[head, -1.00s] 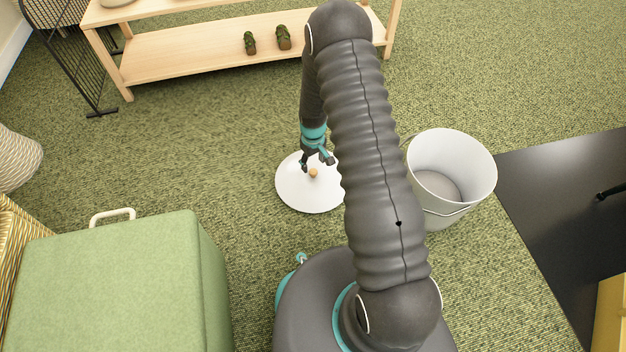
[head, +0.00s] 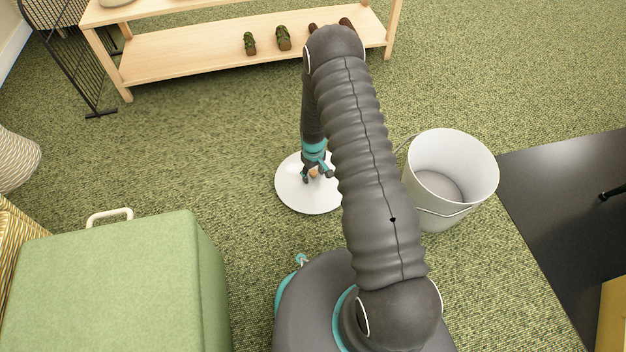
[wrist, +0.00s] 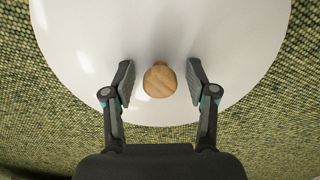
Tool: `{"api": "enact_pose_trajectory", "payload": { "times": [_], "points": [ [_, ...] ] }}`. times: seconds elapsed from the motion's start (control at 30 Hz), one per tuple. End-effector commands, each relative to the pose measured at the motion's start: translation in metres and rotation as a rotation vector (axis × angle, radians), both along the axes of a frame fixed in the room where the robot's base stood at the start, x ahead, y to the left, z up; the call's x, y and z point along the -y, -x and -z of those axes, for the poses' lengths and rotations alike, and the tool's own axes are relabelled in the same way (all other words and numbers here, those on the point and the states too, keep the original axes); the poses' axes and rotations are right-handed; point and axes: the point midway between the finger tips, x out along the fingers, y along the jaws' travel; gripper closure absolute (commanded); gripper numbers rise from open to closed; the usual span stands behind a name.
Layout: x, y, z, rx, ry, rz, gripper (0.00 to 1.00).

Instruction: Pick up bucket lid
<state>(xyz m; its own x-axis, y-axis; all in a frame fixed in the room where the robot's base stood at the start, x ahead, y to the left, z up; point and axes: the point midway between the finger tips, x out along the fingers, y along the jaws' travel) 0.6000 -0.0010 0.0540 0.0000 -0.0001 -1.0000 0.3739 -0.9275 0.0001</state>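The bucket lid (head: 295,193) is a white round disc lying on the green carpet, with a small wooden knob (wrist: 160,80) at its middle. In the wrist view the white lid (wrist: 80,40) fills much of the picture. My gripper (wrist: 160,82) is open, with one finger on each side of the knob and a gap on both sides. In the head view my gripper (head: 317,176) points down over the lid, and the knob is partly hidden by it. The white bucket (head: 450,180) stands open and upright to the right of the lid.
A green ottoman (head: 110,280) is at the lower left, and a black surface (head: 570,190) is at the right. Open carpet (head: 200,150) lies left of the lid.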

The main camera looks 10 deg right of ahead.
Motion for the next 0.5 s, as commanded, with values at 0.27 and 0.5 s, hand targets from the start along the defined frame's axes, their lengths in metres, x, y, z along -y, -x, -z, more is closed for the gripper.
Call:
{"api": "enact_pose_trajectory", "payload": {
  "times": [0.27,0.5],
  "points": [
    [0.0000,0.0000,-0.0003,0.000,0.000,0.000,1.00],
    [0.0000,0.0000,-0.0013,0.000,0.000,0.000,1.00]
  ]
}}
